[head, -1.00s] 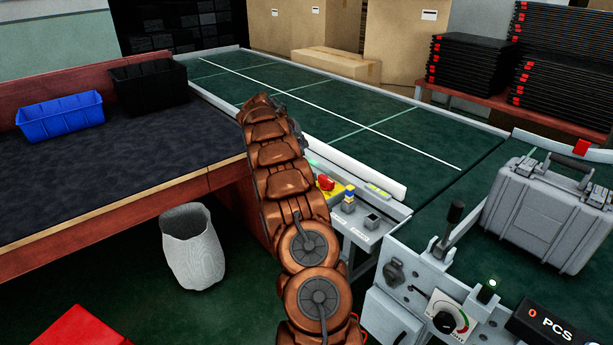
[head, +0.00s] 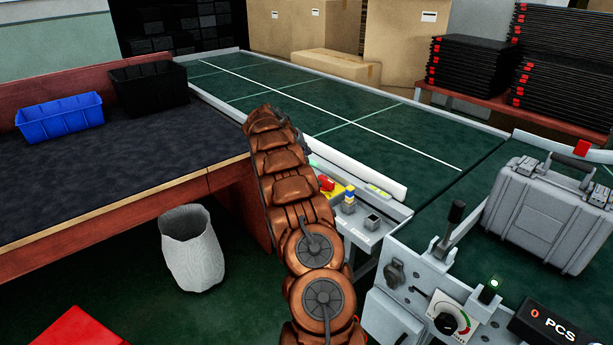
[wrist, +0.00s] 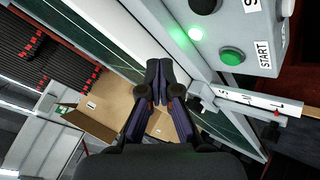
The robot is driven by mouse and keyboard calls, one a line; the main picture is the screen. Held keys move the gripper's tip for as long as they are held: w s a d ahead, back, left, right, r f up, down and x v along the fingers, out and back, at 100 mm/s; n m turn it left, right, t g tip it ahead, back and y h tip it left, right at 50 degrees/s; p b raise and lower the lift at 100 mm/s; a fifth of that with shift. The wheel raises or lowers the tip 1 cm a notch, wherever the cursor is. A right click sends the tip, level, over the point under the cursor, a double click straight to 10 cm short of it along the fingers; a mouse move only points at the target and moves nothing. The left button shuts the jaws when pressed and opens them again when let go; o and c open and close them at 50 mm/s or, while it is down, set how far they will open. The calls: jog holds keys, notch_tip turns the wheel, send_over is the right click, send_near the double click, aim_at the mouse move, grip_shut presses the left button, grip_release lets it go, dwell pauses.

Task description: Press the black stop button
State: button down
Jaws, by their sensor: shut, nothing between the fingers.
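In the wrist view a grey control box (wrist: 268,35) is at the upper right. A black button (wrist: 204,4) shows on it at the top edge, partly cut off; the label beside it is cut off too. A green button (wrist: 232,56) with a START label sits lower on the box. My gripper (wrist: 158,64) is shut and empty, its fingertips left of the box and apart from both buttons. In the head view my arm hides the gripper and this box; a small green glow shows beside the arm.
A red button (head: 326,183) on a yellow base and a small black square part (head: 373,222) sit by the green conveyor (head: 340,115). A front panel (head: 440,300) carries a lever and dial.

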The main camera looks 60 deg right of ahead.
notch_tip(320, 180, down, 5)
jog(key=shift+b, duration=0.9)
jog(key=shift+f+b, duration=0.6)
jog(key=shift+f, duration=0.05)
jog(key=shift+f, duration=0.2)
jog(key=shift+f+b, duration=0.2)
jog(key=shift+b, duration=0.45)
jog(key=shift+f+b, duration=0.45)
dwell(0.7)
jog(key=shift+r, duration=0.9)
jog(key=shift+r, duration=0.1)
jog(key=shift+r+p, duration=1.1)
jog(key=shift+r, duration=1.3)
